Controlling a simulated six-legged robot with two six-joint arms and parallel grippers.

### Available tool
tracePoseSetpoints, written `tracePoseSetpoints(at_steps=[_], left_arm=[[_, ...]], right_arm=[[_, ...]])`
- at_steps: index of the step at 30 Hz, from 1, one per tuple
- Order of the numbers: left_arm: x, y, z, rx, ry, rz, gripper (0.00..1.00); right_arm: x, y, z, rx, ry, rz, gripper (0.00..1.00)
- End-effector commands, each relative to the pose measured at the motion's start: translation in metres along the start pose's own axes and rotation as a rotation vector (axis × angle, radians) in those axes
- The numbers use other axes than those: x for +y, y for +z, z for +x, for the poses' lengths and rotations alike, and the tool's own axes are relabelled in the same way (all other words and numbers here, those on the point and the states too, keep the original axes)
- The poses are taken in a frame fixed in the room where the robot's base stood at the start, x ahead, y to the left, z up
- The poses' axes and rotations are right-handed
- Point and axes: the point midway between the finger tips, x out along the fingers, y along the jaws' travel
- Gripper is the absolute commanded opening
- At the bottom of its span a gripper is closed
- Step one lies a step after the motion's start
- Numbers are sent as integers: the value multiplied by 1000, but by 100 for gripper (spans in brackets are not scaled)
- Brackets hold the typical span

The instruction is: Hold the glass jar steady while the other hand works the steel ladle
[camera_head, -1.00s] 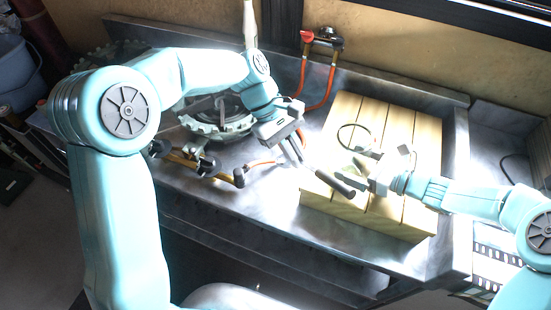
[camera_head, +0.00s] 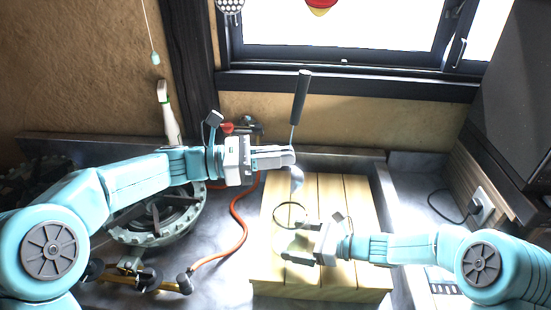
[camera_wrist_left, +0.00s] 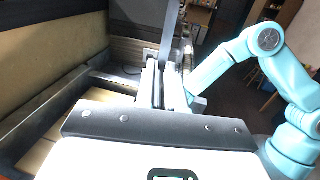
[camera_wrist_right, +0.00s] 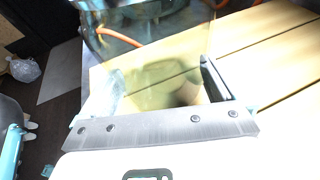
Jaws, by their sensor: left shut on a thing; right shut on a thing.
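The glass jar (camera_head: 291,243) is clear with a dark ring at its rim and stands on a slatted wooden board. My right gripper (camera_head: 299,247) is shut on its side; in the right wrist view the jar (camera_wrist_right: 160,62) fills the space between the fingers. The steel ladle has a black handle (camera_head: 300,97) pointing up and a thin steel shaft. My left gripper (camera_head: 291,157) is shut on the shaft, above and behind the jar. The ladle's lower end (camera_head: 297,180) shows below the fingers, apart from the jar. The handle also shows in the left wrist view (camera_wrist_left: 171,32).
The wooden board (camera_head: 344,205) lies on the metal counter. A gas burner (camera_head: 158,215) and an orange hose (camera_head: 238,225) are to the left. A dark cabinet is at right.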

Motion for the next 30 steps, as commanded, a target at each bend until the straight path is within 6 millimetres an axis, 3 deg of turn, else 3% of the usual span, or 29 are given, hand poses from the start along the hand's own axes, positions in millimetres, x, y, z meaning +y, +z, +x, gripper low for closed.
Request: tracePoseSetpoints(at_steps=[30], left_arm=[[-2,-91,-3,1,0,-1,0]], right_arm=[[0,0,0,1,0,0,77]])
